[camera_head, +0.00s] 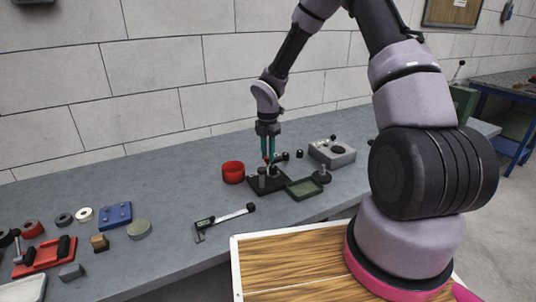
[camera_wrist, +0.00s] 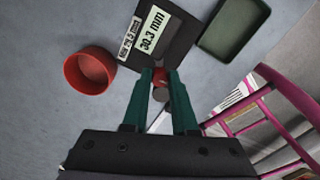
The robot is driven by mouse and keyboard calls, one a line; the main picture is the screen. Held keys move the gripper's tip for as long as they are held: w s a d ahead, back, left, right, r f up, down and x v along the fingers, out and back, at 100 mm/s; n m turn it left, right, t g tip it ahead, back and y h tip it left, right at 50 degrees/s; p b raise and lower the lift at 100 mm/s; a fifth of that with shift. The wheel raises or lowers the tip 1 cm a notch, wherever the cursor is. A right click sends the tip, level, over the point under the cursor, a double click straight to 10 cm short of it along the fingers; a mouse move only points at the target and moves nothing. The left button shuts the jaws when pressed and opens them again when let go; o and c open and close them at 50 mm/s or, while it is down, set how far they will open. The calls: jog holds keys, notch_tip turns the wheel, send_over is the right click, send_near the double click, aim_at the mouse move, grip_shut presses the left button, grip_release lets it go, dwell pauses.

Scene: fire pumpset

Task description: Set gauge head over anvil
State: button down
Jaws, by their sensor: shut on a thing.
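My gripper (camera_head: 267,161) points down over the dark gauge stand (camera_head: 284,183), its green fingers close together. In the wrist view my gripper (camera_wrist: 160,73) is shut on a small red part (camera_wrist: 160,80), with a grey round end (camera_wrist: 160,96) just beside it. The red part may belong to the gauge head; I cannot tell. The dark stand base also shows in the wrist view (camera_wrist: 184,45), with labels reading 30.3 mm and Min 29.5 mm. Posts rise from the stand near the fingers, but which is the anvil, and whether the head is above it, is unclear.
A red cup (camera_head: 232,173) stands left of the stand. A green tray (camera_head: 304,189) lies at its front right. A grey box-like device (camera_head: 332,152) is behind right. A caliper-like tool (camera_head: 222,221) lies in front. Several small parts and a blue block (camera_head: 115,215) are at left.

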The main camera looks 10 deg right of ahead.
jog(key=c, duration=0.7)
grip_release()
notch_tip(320, 180, up, 11)
